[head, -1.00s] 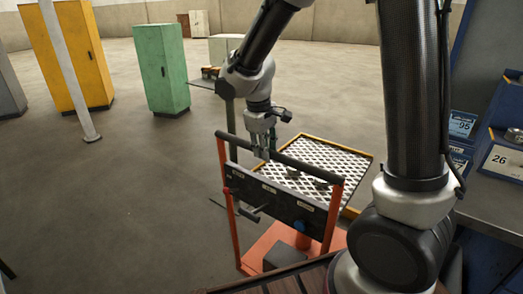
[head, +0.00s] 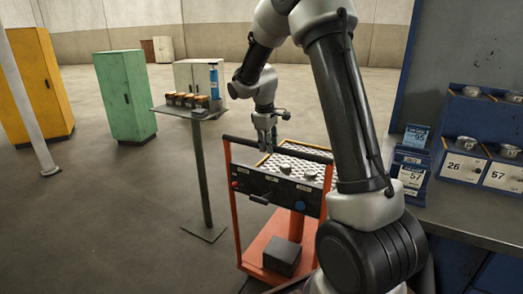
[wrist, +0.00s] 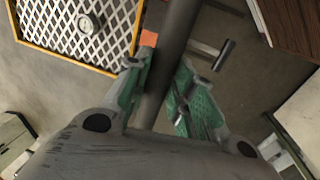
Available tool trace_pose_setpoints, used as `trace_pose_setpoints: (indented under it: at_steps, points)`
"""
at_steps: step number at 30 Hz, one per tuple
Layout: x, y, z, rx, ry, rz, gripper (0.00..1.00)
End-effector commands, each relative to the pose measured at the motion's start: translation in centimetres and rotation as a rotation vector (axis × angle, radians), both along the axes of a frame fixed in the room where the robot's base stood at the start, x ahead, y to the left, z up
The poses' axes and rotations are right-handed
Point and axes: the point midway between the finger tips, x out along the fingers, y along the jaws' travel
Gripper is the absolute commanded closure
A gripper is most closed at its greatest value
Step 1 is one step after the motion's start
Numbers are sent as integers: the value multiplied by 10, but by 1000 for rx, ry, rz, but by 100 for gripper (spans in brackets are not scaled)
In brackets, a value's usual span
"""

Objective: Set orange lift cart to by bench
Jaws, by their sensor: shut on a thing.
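The orange lift cart (head: 271,252) stands upright on the floor in front of me in the head view, with a dark control panel and a mesh deck (head: 293,149) behind it. My gripper (head: 266,141) is shut on the cart's dark push handle (head: 300,153), left of the handle's middle. In the wrist view, the green fingers (wrist: 160,95) lie on both sides of the handle bar (wrist: 176,50). The bench (head: 462,211) is at the right, with a grey top. My arm hides part of the cart's right side and the gap to the bench.
Blue bins with number cards (head: 462,167) sit on the bench. A post stand (head: 200,175) with small boxes is just left of the cart. Green (head: 127,95) and yellow (head: 38,85) cabinets stand farther left. Open floor lies at the left front.

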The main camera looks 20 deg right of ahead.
Motion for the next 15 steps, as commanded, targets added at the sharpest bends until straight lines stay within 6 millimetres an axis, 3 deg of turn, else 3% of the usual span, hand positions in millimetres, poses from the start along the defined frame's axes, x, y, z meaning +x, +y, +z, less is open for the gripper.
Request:
trace_pose_setpoints:
  at_steps: [15]
  points:
    - [9,-12,0,-1,0,1,100]
